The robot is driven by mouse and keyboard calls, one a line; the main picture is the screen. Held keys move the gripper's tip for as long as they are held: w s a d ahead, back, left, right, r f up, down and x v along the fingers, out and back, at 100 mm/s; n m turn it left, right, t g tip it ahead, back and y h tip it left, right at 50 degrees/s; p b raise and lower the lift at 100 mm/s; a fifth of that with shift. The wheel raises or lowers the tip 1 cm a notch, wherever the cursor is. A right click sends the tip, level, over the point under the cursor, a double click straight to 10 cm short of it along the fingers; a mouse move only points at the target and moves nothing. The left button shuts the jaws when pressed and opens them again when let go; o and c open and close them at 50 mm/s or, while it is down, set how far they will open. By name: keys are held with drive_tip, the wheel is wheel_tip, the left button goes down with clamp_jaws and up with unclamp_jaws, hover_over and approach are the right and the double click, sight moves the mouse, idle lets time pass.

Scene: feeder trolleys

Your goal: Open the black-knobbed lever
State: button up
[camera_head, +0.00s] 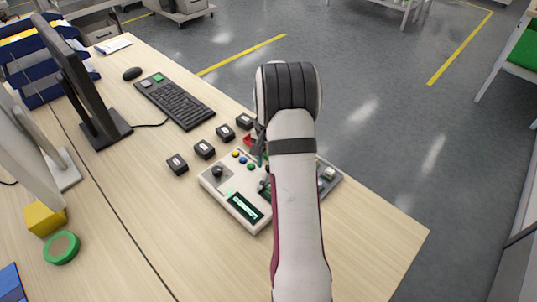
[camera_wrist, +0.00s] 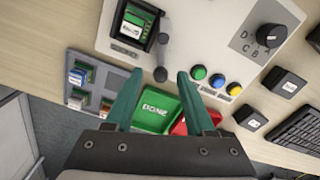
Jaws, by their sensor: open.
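The white control box (camera_head: 228,187) stands on the wooden table, partly hidden by my arm in the head view; it also shows in the wrist view (camera_wrist: 205,25). In the wrist view a dark lever with a round black knob (camera_wrist: 161,74) sticks out beside a slot with a green-lit card (camera_wrist: 133,28). My gripper (camera_wrist: 160,75) is open, with its two green fingers on either side of the knob in the picture. I see no contact, and the depth between fingers and knob is unclear. In the head view my gripper (camera_head: 260,150) is mostly hidden behind the wrist.
A rotary dial (camera_wrist: 270,38) and blue, green and yellow buttons (camera_wrist: 218,81) are on the box. A green tray (camera_wrist: 158,113), a red tray (camera_wrist: 180,128) and a grey card rack (camera_wrist: 92,77) lie close by. Several small black blocks (camera_head: 204,149) and a keyboard (camera_head: 175,102) are beyond.

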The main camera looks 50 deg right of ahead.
wheel_tip(320, 180, up, 15)
drive_tip(key=shift+r, duration=0.2)
